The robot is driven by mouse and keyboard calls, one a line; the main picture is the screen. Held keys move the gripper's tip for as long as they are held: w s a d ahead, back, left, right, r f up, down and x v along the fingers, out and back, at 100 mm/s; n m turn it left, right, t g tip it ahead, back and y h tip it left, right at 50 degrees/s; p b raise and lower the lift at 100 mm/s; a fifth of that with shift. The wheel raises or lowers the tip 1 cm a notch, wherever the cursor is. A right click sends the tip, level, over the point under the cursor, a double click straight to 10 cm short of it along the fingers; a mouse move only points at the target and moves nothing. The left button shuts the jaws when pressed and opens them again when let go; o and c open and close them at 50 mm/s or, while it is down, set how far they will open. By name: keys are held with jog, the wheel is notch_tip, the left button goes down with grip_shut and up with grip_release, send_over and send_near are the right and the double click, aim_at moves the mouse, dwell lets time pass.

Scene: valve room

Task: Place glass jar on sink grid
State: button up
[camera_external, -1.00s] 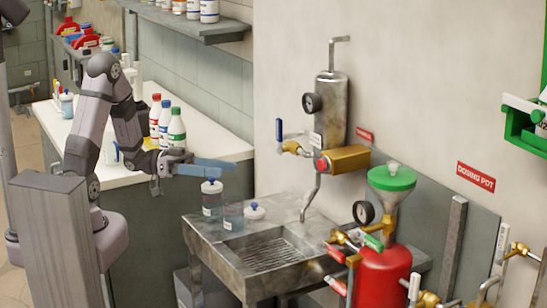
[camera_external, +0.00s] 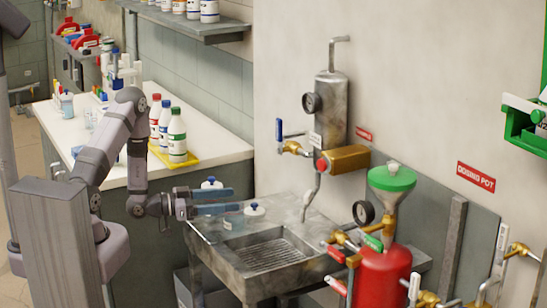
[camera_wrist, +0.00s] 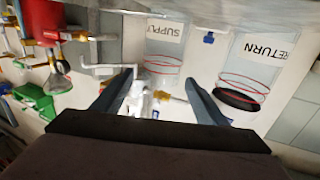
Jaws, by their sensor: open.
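Two clear glass jars stand on the sink's left deck. In the external view, an open jar (camera_external: 234,222) is partly behind my lower finger; the other jar's white lid with blue knob (camera_external: 211,183) shows above my fingers. In the wrist view, upside down, are a jar labelled SUPPLY (camera_wrist: 164,45) and a jar labelled RETURN (camera_wrist: 252,65) with a dark end. My gripper (camera_external: 236,199) is open and empty at the jars. In the wrist view my gripper (camera_wrist: 160,78) has SUPPLY in line between its fingers; contact cannot be told. The sink grid (camera_external: 268,254) is bare.
A loose lid (camera_external: 254,209) with a blue knob lies on the deck beside the open jar. A spout pipe (camera_external: 311,195) hangs over the sink's back. A red dosing pot (camera_external: 380,275) with valves stands right of the sink. Bottles (camera_external: 177,135) stand on the white counter.

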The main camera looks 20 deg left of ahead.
jog(key=shift+p+x, duration=1.25)
jog(key=shift+x, duration=1.95)
jog(key=shift+f, duration=0.1)
grip_shut()
jog(key=shift+r, duration=0.2)
notch_tip(320, 180, up, 10)
jog(key=shift+f+b, duration=0.2)
jog(key=shift+b, duration=0.2)
